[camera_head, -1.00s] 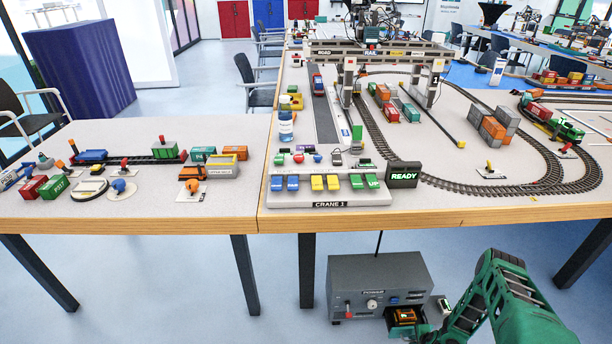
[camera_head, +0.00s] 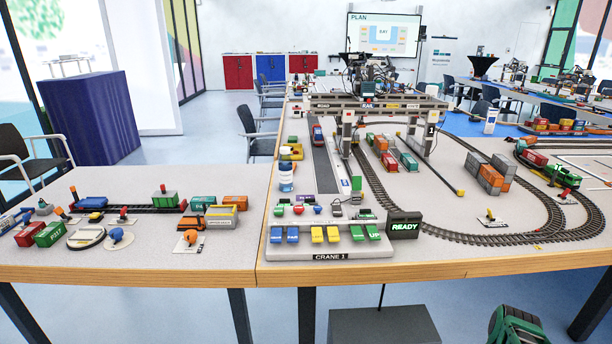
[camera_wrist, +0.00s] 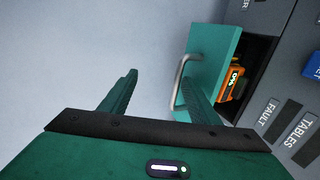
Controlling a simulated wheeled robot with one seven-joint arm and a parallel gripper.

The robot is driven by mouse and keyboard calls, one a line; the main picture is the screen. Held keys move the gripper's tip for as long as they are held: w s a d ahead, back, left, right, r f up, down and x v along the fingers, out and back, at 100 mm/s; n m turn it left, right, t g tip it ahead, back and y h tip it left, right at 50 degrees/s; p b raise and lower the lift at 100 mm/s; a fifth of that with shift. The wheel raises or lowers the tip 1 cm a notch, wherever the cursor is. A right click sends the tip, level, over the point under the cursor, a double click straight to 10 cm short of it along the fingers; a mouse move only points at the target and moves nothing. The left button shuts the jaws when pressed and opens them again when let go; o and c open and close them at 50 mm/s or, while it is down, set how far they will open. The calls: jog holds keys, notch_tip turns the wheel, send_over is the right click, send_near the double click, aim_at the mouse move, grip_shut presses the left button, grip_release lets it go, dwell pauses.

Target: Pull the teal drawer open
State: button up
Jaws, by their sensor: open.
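The teal drawer (camera_wrist: 216,62) shows in the wrist view, standing out from a dark grey box (camera_wrist: 268,18), with a gap behind its front. An orange and black item (camera_wrist: 232,84) sits inside. The drawer's curved metal handle (camera_wrist: 178,84) faces left. My gripper (camera_wrist: 159,72) is open, its two green fingers apart. The right finger appears to lie between the handle and the drawer front; contact is unclear. The left finger is in free space left of the handle. In the head view only the box top (camera_head: 384,325) shows; the drawer is out of frame.
The box panel has labels and a blue part (camera_wrist: 313,66) at the right of the wrist view. The layout table (camera_head: 450,270) overhangs the box, with a dark leg (camera_head: 590,305) to the right. Floor left of the drawer is clear.

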notch_tip(320, 180, up, 7)
dwell(1.1)
